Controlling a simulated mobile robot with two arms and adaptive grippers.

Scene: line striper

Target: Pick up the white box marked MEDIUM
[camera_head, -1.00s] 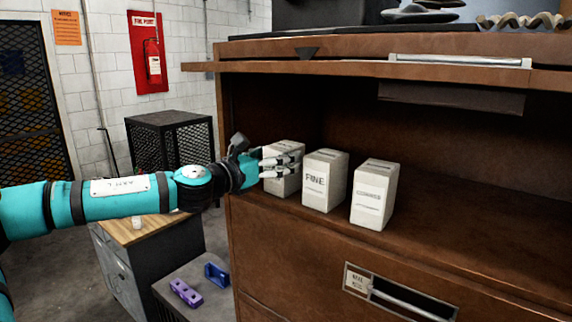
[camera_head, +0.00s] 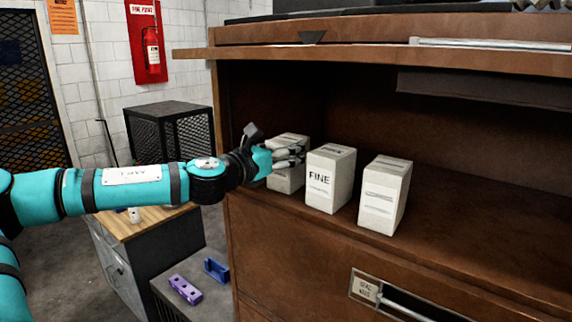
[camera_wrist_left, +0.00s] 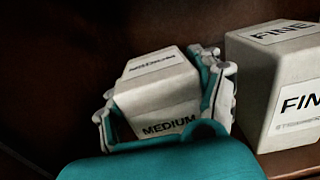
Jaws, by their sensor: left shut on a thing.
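The white box marked MEDIUM (camera_wrist_left: 158,92) sits between the fingers of my left gripper in the left wrist view, its label readable on the top and front. In the head view the same box (camera_head: 287,178) is the leftmost of three on the brown cabinet shelf, partly hidden by the fingers. My left gripper (camera_head: 288,158) is shut on it, and it also shows in the left wrist view (camera_wrist_left: 165,100). I cannot tell whether the box is clear of the shelf. My right gripper is not in view.
A white box marked FINE (camera_head: 329,180) stands close to the right of the held box. A third white box (camera_head: 384,195) stands further right. The brown cabinet's raised flap (camera_head: 340,62) hangs over the shelf. The shelf's right part is clear.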

